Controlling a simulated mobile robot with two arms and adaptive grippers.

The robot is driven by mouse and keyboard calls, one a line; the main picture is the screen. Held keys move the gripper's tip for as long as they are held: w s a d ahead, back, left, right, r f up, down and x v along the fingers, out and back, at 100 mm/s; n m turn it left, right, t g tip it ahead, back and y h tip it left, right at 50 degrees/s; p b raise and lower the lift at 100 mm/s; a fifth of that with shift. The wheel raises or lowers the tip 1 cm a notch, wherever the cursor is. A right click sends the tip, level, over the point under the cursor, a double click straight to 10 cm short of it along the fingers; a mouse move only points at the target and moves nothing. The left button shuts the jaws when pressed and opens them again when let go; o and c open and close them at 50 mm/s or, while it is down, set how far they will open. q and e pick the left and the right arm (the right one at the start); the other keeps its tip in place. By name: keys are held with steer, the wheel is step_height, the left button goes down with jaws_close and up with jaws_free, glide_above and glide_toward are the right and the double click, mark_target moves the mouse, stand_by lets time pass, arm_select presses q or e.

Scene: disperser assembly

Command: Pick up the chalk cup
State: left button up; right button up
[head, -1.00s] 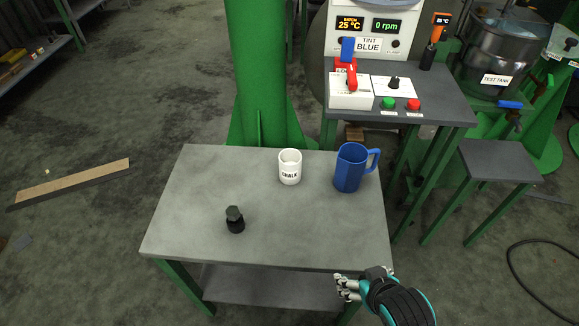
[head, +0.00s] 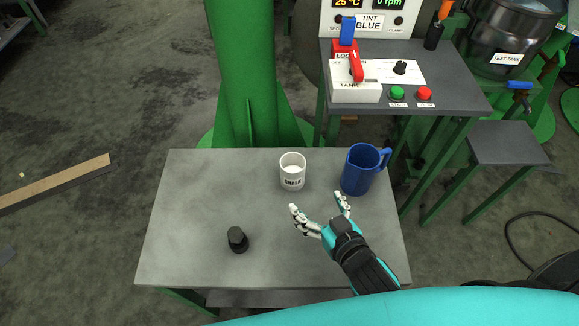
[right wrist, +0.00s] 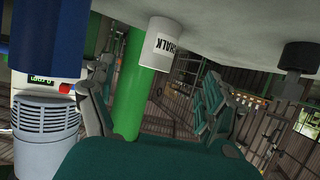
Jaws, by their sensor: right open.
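The white chalk cup (head: 292,172) stands upright near the back middle of the grey table (head: 190,205), with pale contents and its label facing me. My right gripper (head: 318,200) is open and empty over the table, just in front of the cup and apart from it, its fingers pointing towards it. In the right wrist view the cup (right wrist: 163,45) shows ahead, between the spread fingers (right wrist: 155,95), with the picture turned over. My left gripper is not in view.
A blue mug (head: 362,170) stands close to the right of the cup, near my right fingers. A black knob-like part (head: 238,239) stands at the table's front left. Behind are a green column (head: 243,80) and a control panel (head: 410,75). The table's left half is mostly clear.

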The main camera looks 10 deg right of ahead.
mark_target(297, 179)
steer(key=x, duration=0.5)
steer(key=shift+w, duration=0.3)
steer(key=x, duration=0.3)
steer(key=shift+f, duration=0.1)
steer(key=shift+w+a+f, duration=0.1)
steer(key=shift+w+f, duration=0.1)
steer(key=shift+w, duration=0.1)
steer(key=shift+w+a+f, duration=0.1)
steer(key=shift+w, duration=0.3)
steer(key=x, duration=0.3)
steer(key=shift+w+a+f+p, duration=0.15)
steer(key=shift+w+f+p, duration=0.05)
steer(key=shift+w+p, duration=0.2)
steer(key=shift+w+f, duration=0.2)
steer(key=shift+w, duration=0.15)
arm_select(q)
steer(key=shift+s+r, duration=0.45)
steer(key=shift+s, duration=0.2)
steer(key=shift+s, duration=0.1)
